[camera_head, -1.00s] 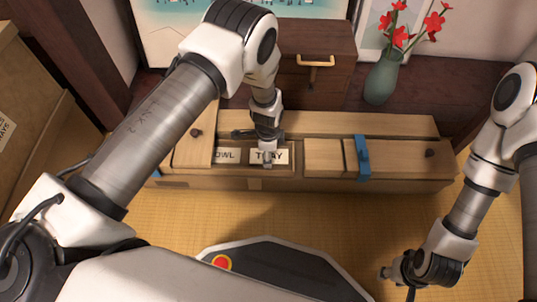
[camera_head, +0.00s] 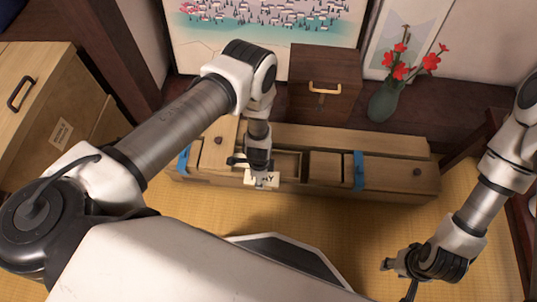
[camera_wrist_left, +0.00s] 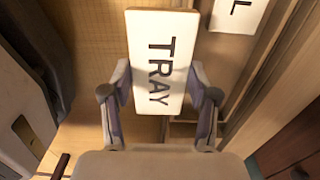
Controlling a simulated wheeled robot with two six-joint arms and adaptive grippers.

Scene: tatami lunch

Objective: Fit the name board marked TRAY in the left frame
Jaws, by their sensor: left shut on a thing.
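The white name board marked TRAY (camera_wrist_left: 160,62) is between the two fingers of my left gripper (camera_wrist_left: 160,100) in the left wrist view. In the head view my left gripper (camera_head: 261,176) holds this board (camera_head: 268,181) at the front edge of the long wooden box (camera_head: 330,188); its lettering is partly covered. A second white board (camera_wrist_left: 236,13), showing the letter L, lies past it in the wrist view. I cannot make out the left frame. My right gripper (camera_head: 398,277) is apart from the box, at the lower right, with its fingers spread and empty.
The box has wooden lids, blue straps (camera_head: 359,171) and an open compartment (camera_head: 287,164). Behind stand a small drawer chest (camera_head: 322,75) and a green vase (camera_head: 386,101) with red flowers. A wooden cabinet (camera_head: 40,90) is at left. The tatami (camera_head: 330,222) in front is clear.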

